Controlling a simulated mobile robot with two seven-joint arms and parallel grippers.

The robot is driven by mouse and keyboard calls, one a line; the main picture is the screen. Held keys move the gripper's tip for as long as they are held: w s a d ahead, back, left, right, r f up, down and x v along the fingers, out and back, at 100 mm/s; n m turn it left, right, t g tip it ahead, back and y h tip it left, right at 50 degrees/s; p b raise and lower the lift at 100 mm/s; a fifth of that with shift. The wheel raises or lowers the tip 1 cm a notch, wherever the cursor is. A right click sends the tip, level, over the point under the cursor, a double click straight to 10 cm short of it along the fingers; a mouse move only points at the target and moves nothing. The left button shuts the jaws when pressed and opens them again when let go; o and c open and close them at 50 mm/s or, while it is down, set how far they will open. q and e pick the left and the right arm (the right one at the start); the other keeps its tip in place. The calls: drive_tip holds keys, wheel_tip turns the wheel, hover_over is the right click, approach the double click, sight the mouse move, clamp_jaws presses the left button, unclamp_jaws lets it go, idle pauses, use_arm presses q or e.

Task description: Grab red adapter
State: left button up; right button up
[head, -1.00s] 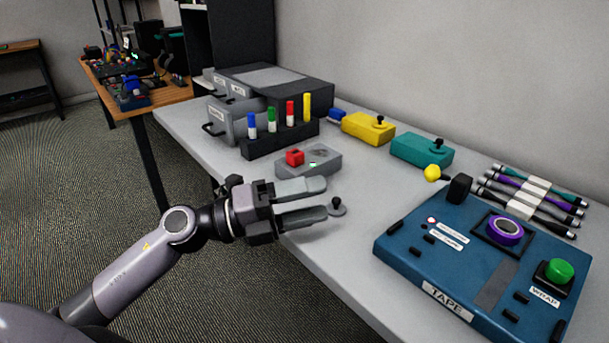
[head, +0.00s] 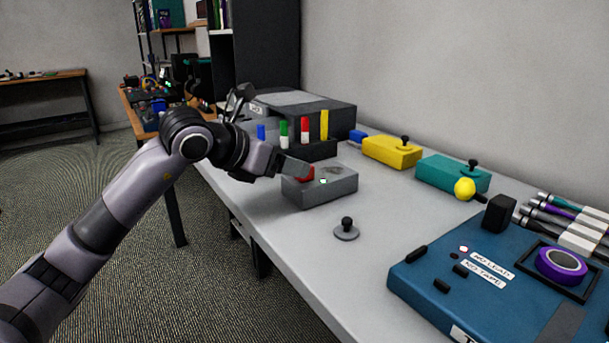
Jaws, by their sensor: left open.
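The red adapter (head: 306,174) sits at the left end of the top of a grey box (head: 330,189) on the table. Part of it is hidden behind a finger of my left gripper (head: 295,168). The gripper reaches in from the left, with its fingers at the adapter. It is open, and I cannot tell whether a finger touches the adapter. My right gripper is not in view.
A marker rack (head: 318,150) with several coloured markers stands just behind. Yellow (head: 391,152) and teal (head: 452,173) boxes line the wall side. A grey knob (head: 346,230) stands in front of the grey box. The blue tape machine (head: 440,262) fills the right front.

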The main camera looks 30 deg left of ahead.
sight(296, 182)
use_arm(q)
drive_tip(key=x, duration=0.3)
drive_tip(key=shift+w+d+f, duration=0.1)
drive_tip(key=shift+w+f, duration=0.05)
drive_tip(key=shift+w, duration=0.05)
drive_tip(key=shift+c, duration=0.4)
drive_tip(key=c, duration=1.1)
drive_tip(key=shift+c, duration=0.2)
